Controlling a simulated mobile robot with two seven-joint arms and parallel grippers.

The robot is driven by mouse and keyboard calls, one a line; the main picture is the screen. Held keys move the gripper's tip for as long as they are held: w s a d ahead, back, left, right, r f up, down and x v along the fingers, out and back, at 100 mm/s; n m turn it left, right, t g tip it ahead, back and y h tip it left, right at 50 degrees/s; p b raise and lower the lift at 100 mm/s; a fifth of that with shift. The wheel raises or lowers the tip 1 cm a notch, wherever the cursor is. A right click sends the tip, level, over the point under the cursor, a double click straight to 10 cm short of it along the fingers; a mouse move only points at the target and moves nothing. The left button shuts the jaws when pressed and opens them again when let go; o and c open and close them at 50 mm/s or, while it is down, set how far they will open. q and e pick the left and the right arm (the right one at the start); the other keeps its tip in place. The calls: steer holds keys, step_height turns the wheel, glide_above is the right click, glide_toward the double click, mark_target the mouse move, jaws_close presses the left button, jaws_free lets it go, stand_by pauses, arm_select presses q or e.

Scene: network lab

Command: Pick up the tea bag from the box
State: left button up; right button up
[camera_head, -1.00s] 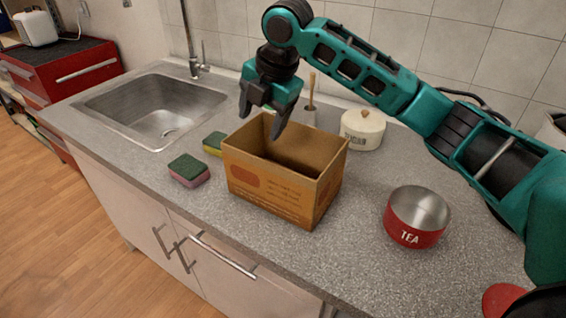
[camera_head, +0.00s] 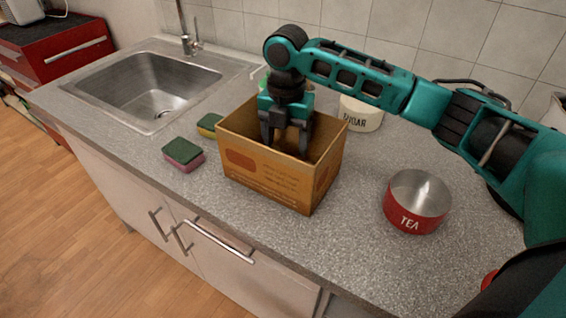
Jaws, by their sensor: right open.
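An open cardboard box (camera_head: 268,178) stands on the grey countertop near the middle of the view. My right gripper (camera_head: 286,143) points down into the box's opening, with its dark fingers apart and their tips around rim level or below. No tea bag shows; the box's front wall and my gripper hide the bottom of the box. My left gripper is not in view.
A red TEA tin (camera_head: 415,222), open and seemingly empty, stands right of the box. A white SUGAR pot (camera_head: 362,114) is behind it. Two sponges (camera_head: 183,154) (camera_head: 209,125) lie left of the box. The sink (camera_head: 150,92) is farther left.

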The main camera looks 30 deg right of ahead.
step_height(320, 180, down, 4)
steer(key=shift+a+r, duration=0.15)
steer(key=shift+r, duration=0.05)
steer(key=c, duration=1.1)
steer(key=shift+r, duration=0.15)
steer(key=shift+c, duration=0.2)
